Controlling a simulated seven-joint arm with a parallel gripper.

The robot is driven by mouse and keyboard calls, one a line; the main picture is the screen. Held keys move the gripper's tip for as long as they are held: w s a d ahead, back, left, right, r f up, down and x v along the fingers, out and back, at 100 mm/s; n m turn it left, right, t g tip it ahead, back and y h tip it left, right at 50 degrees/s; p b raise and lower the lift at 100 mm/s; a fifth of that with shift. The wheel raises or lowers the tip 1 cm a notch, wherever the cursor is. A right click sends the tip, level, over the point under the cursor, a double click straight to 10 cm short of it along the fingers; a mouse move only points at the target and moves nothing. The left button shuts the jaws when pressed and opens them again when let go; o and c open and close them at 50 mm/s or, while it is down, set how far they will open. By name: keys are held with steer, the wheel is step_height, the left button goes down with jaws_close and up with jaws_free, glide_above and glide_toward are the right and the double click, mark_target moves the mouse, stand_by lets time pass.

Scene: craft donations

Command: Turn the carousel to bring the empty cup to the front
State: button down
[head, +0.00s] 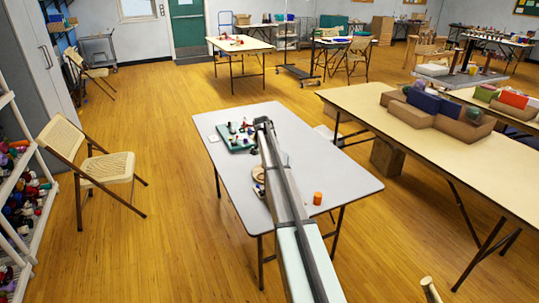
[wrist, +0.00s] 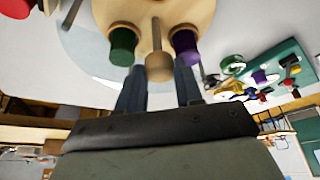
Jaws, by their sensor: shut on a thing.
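The carousel, a pale wooden disc (wrist: 185,10), shows at the top of the wrist view. A grey rod with a round wooden knob (wrist: 159,67) sticks out between the green and purple cups. My gripper (wrist: 158,78) is shut on this knob, one dark finger on each side. In the head view my arm hides my gripper and most of the carousel (head: 258,174). I cannot tell which cup is empty.
The grey table (head: 350,180) also carries a green tray (head: 229,143) of small craft items beyond the carousel. An orange cylinder (head: 317,198) stands at the right. The table's right side is mostly clear. A folding chair (head: 105,168) stands on the left.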

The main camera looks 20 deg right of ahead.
steer(key=shift+w+m+g+h, duration=0.15)
steer(key=shift+m+g, duration=0.25)
steer(key=shift+m, duration=0.8)
steer(key=shift+m+g+h, duration=0.25)
steer(key=shift+m+g, duration=0.15)
steer(key=shift+m, duration=1.2)
steer(key=c, duration=0.8)
jaws_free()
steer(key=shift+o, duration=0.2)
steer(key=v, duration=1.3)
steer(key=shift+a+r, duration=0.3)
steer(key=shift+r, duration=0.05)
steer(key=shift+w, duration=0.1)
